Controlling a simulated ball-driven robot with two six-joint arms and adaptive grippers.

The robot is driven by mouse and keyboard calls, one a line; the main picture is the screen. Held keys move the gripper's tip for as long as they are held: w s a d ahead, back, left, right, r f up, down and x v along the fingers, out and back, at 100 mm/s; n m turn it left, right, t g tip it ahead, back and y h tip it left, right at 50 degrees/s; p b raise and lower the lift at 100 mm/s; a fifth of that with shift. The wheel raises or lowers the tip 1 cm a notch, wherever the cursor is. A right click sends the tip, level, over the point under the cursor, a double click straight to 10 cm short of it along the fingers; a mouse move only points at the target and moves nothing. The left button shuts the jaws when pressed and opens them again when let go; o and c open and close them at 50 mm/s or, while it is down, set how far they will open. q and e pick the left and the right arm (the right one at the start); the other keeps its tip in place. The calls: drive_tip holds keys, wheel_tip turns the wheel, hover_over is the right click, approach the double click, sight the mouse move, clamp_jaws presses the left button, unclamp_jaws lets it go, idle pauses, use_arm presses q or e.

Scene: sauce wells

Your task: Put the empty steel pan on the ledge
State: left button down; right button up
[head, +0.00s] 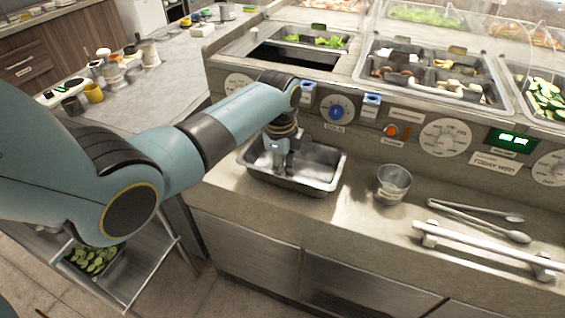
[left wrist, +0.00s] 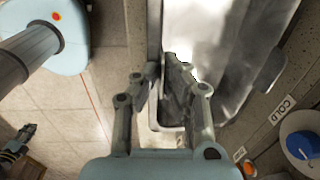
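The empty steel pan (head: 318,178) is at the ledge (head: 345,222) below the control panel, its bare inside showing. I cannot tell if its base fully touches the ledge. My left gripper (head: 282,166) points down at the left part of the pan. In the left wrist view, the fingers (left wrist: 165,75) have their tips close together around the pan's long side wall (left wrist: 235,50), one tip on each side. The exact contact is partly hidden by the fingers.
A small steel cup (head: 394,182) stands on the ledge right of the pan. Tongs (head: 470,212) and a bar handle (head: 480,248) lie farther right. A dark empty well (head: 292,56) is in the counter behind. A cucumber pan (head: 92,260) sits on a lower shelf at left.

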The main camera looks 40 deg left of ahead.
use_arm(q)
drive_tip(key=shift+f, duration=0.35)
drive_tip(key=shift+f, duration=0.4)
idle(0.5)
drive_tip(key=c, duration=1.4)
unclamp_jaws()
wheel_tip(320, 180, up, 12)
drive_tip(key=s, duration=0.1)
drive_tip(key=shift+d, duration=0.15)
drive_tip(key=shift+f, duration=0.1)
